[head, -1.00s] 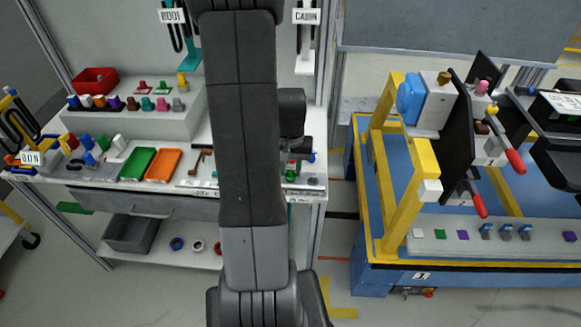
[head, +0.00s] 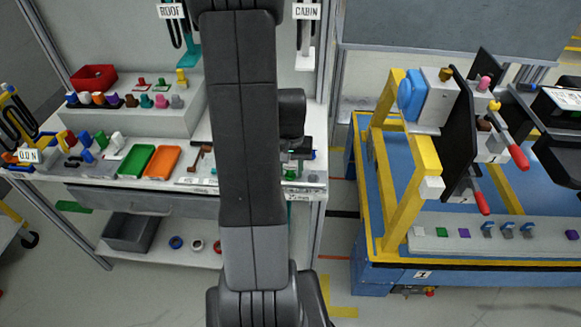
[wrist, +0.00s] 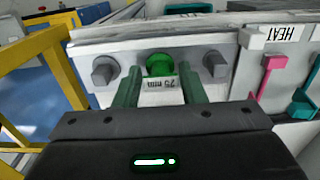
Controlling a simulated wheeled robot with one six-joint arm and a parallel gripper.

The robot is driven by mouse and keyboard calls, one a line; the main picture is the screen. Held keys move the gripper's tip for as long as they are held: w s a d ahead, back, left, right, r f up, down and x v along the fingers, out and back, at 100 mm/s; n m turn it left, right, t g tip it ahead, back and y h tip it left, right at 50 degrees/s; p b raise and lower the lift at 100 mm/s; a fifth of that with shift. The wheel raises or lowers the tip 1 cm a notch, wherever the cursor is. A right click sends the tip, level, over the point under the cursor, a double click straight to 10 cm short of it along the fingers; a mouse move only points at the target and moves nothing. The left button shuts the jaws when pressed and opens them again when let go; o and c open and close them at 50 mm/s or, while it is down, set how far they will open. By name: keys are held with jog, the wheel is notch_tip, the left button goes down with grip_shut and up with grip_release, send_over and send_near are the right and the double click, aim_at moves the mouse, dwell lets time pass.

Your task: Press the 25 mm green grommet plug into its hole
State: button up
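The green plug (wrist: 160,65) stands on the white shelf edge in the wrist view, behind a label reading 25 mm. My gripper (wrist: 159,86) is open, with its two dark green fingers on either side of the label. The fingers point toward the plug, and gaps show between them and its sides. I cannot make out the plug's hole in these frames.
Grey plugs stand left (wrist: 104,70) and right (wrist: 215,65) of the green plug, close to my fingers. A HEAT label (wrist: 283,33) and pink and teal hooks are at the right. The blue and yellow fixture (head: 392,215) holds a black panel (head: 458,140).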

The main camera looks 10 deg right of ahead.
aim_at(291, 167)
jog(key=shift+o, duration=1.2)
notch_tip(291, 167, up, 14)
jog(key=shift+f, duration=0.1)
jog(key=shift+c, duration=0.2)
